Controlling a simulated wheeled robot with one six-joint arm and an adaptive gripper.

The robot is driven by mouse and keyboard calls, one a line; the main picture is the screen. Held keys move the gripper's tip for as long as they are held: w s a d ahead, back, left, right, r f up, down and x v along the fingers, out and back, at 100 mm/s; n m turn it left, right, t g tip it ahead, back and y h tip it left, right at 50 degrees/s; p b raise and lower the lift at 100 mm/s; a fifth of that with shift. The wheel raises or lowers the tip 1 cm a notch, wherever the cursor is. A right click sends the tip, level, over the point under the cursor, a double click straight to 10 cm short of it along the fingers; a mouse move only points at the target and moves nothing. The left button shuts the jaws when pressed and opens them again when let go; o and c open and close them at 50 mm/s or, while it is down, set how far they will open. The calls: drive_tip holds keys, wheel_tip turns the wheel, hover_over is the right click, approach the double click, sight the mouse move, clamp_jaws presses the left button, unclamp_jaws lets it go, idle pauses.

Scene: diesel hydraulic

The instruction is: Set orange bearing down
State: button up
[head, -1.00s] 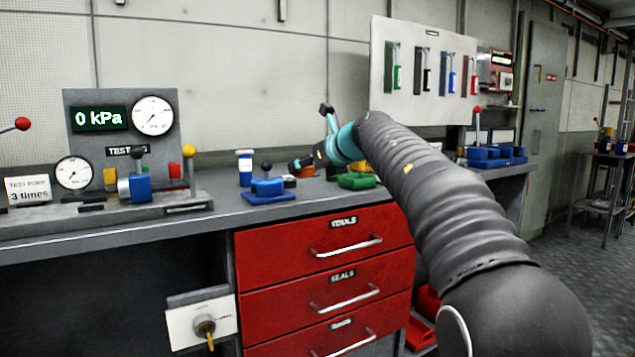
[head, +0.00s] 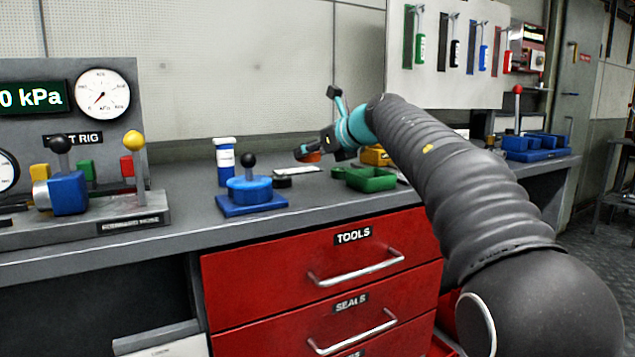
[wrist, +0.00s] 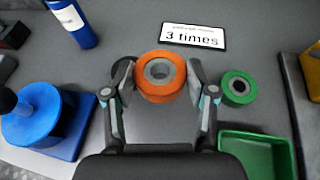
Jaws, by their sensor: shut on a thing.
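The orange bearing (wrist: 160,77) is a thick ring with a grey centre, held between the fingertips of my gripper (wrist: 158,84) in the wrist view. In the head view it shows as a small orange patch (head: 309,156) at the end of my gripper (head: 318,150), over the bench (head: 190,200). The wrist view shows both fingers against the bearing's sides. I cannot tell whether its underside touches the bench. A green ring (wrist: 238,87) lies to its right, and a dark round piece (wrist: 122,72) is partly hidden behind the left finger.
A green tray (wrist: 258,150) is at the right, below the green ring. A blue device with a black knob (head: 250,190) and a blue-and-white bottle (head: 225,162) stand to the left. A "3 times" card (wrist: 194,38) lies beyond the bearing. A yellow block (head: 375,155) is near my wrist.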

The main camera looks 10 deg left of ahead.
sight(313, 187)
drive_tip(key=shift+f+b, duration=0.95)
drive_tip(key=shift+f, duration=1.95)
drive_tip(key=shift+f, duration=0.15)
drive_tip(key=o, duration=1.2)
drive_tip(key=v, duration=1.2)
drive_tip(key=shift+s, duration=0.1)
